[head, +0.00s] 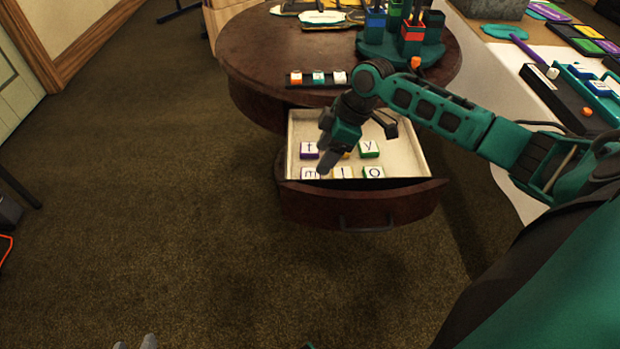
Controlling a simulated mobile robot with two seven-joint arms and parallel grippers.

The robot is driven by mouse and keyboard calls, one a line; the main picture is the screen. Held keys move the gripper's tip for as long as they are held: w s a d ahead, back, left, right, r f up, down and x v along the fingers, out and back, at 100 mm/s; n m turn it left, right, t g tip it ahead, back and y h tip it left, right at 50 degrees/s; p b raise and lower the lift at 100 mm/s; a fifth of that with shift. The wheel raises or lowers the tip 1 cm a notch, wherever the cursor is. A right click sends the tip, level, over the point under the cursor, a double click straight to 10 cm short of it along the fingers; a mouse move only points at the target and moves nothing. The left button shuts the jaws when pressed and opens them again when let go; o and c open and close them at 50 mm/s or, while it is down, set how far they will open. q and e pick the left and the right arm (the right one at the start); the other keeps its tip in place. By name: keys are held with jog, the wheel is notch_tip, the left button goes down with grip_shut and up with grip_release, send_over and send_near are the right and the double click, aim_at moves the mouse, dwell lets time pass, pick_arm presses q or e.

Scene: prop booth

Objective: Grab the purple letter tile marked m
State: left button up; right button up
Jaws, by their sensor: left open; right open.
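The tile marked m (309,174) lies in the open drawer (421,160), in the front left corner by the drawer front. Its white top shows the letter; its side colour is hard to make out, and a finger partly covers its right side. My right gripper (331,158) is open, reaching down over the left part of the drawer, with a fingertip close beside the m tile. I cannot tell whether they touch. Only the grey fingertips of my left gripper (136,344) show at the bottom edge, open and away from the drawer.
A purple-sided t tile (309,150), a green y tile (369,148), a yellow tile (345,172) and a green o tile (373,171) share the drawer. A tile rack (316,85) and teal organizer (400,50) stand on the round table (250,55).

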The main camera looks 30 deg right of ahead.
aim_at(313, 174)
jog(key=shift+w+a+f, duration=0.15)
jog(key=shift+a+f, duration=0.05)
jog(key=shift+f, duration=0.45)
jog(key=x, duration=0.1)
jog(key=b+x, duration=0.2)
jog(key=x, duration=0.1)
jog(key=shift+d+f, duration=0.2)
jog(key=shift+d, duration=0.05)
jog(key=shift+w+a+f, duration=0.15)
jog(key=shift+f, duration=0.2)
jog(key=c, duration=0.6)
jog(key=shift+c, duration=0.8)
pick_arm(q)
jog(key=shift+w+d+f, duration=0.15)
jog(key=shift+f, duration=0.3)
jog(key=shift+w+d+f, duration=0.1)
jog(key=shift+f, duration=0.35)
pick_arm(e)
jog(key=shift+c, duration=0.2)
